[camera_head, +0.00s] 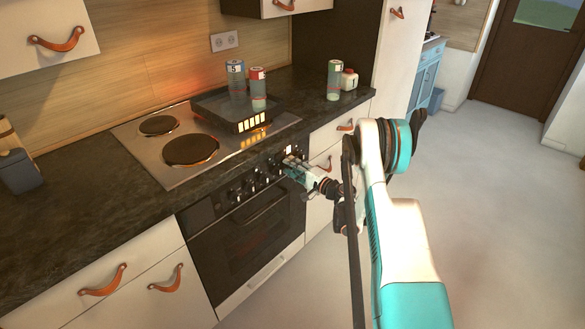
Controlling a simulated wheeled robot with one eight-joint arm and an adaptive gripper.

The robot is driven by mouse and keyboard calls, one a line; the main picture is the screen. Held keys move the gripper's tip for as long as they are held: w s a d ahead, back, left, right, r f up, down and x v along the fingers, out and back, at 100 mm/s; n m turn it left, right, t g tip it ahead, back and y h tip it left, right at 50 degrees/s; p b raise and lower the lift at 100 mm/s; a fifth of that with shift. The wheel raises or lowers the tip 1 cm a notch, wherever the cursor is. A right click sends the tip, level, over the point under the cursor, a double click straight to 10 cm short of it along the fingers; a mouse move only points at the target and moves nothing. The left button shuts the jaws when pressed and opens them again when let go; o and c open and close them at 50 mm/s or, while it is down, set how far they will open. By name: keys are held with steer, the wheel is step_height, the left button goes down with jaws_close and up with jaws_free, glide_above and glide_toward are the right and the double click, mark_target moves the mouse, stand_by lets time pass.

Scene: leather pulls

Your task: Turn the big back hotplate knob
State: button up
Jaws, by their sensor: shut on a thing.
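A row of dark knobs (252,186) runs along the oven's front panel, below the cooktop (162,174). My gripper (287,166) is at the right end of this row, shut on a knob there. The knob in its grasp is mostly hidden by the fingers, and I cannot tell its setting. A small orange light glows on the panel just beside the fingers. Two round dark hotplates show on the left half of the cooktop: a larger front one (190,150) and a smaller back one (159,125).
A dark tray-like box (215,117) with glowing panels sits on the cooktop's right, with a blue-topped can (236,78) and red-topped can (258,88) at it. The oven handle (262,207) lies below the knobs. Floor at right is clear.

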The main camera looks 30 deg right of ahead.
steer(key=shift+f, duration=0.1)
stand_by(0.3)
steer(key=o, duration=0.8)
steer(key=shift+c, duration=0.2)
steer(key=v, duration=0.7)
steer(key=shift+s, duration=0.25)
